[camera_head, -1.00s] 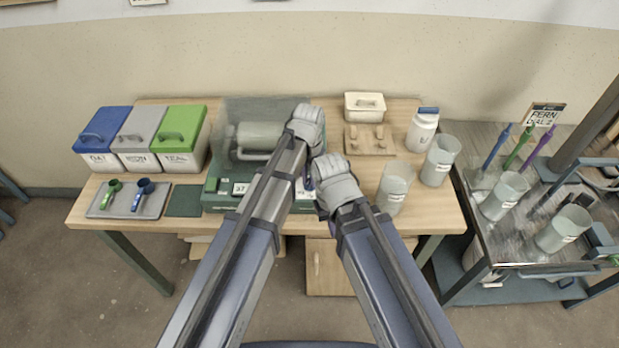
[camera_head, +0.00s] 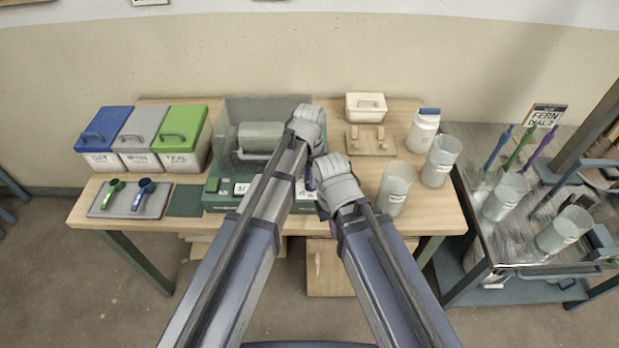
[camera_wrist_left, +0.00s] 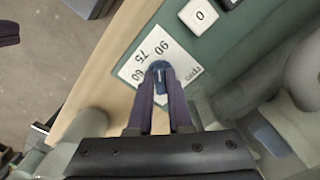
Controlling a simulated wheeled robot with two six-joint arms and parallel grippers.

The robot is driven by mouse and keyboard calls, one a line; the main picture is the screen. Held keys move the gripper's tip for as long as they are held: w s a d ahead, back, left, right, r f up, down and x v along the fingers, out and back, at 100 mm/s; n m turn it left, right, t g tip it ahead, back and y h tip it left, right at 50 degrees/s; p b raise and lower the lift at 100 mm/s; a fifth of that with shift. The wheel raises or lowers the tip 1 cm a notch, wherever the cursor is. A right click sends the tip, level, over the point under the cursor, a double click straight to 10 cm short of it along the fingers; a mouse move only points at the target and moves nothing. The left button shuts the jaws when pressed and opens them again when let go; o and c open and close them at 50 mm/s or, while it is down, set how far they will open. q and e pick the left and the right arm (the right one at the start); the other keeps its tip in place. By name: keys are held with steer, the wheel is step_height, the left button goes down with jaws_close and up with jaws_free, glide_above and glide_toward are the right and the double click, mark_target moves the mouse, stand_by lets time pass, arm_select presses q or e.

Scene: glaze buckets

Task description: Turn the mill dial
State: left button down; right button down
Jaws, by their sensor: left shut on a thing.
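The mill (camera_head: 262,133) stands on the middle of the table, a pale drum behind a clear guard on a green base. Its blue dial (camera_wrist_left: 159,68) sits on a white scale plate (camera_wrist_left: 140,68) marked 60, 75 and 90 in the left wrist view. My left gripper (camera_wrist_left: 160,82) is shut on the dial, one finger on each side. In the head view its fingers (camera_head: 309,181) show small between my arms, over the mill's front right. My right arm's wrist is just right of there; its fingertips are hidden, so its jaw state cannot be told.
Blue, grey and green lidded bins (camera_head: 181,140) stand at left, behind a tray (camera_head: 129,211) with two scoops. Clear buckets (camera_head: 395,188), a white jar (camera_head: 424,130) and a small white lidded box (camera_head: 366,106) are at right. A metal cart (camera_head: 521,234) adjoins the table.

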arm_select(q)
steer(key=c, duration=0.8)
jaws_free()
steer(key=shift+c, duration=0.2)
step_height(320, 180, up, 8)
steer(key=p, duration=0.8)
steer(key=shift+f, duration=0.1)
steer(key=s+a+n, duration=0.9)
steer(key=s+a, duration=0.2)
steer(key=a, duration=0.6)
steer(key=s+d+m+y, duration=0.1)
steer(key=s+d+m, duration=0.3)
steer(key=d, duration=0.7)
steer(key=shift+s+d, duration=0.4)
steer(key=shift+s, duration=0.45)
